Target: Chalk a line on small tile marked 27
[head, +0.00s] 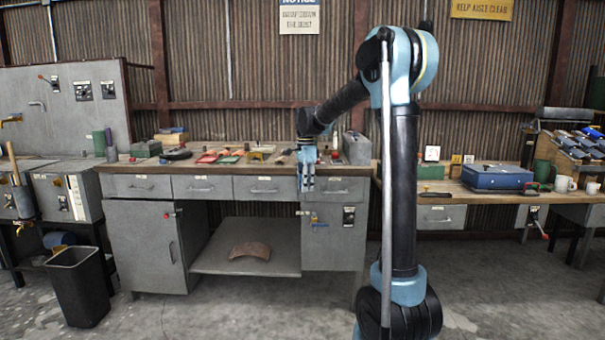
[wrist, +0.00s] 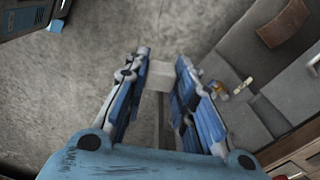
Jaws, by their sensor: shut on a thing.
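My gripper (head: 306,187) hangs fingers down in front of the grey workbench's drawers. In the wrist view my gripper (wrist: 163,60) is shut on a pale, block-ended piece (wrist: 160,76), probably the chalk. The piece sits between the fingertips, and its greyish lower part runs back between the fingers. On the right bench stand a white tile (head: 432,153) with a dark mark and two small tan tiles, one on the left (head: 456,159) and one on the right (head: 469,159). Their marks are too small to read, so I cannot tell which is 27.
The grey workbench (head: 150,187) holds tools and small boxes along its top. A blue case (head: 497,177) and white mugs (head: 563,184) stand on the right bench. A black bin (head: 78,287) stands at left. A curved brown piece (head: 250,250) lies on the lower shelf.

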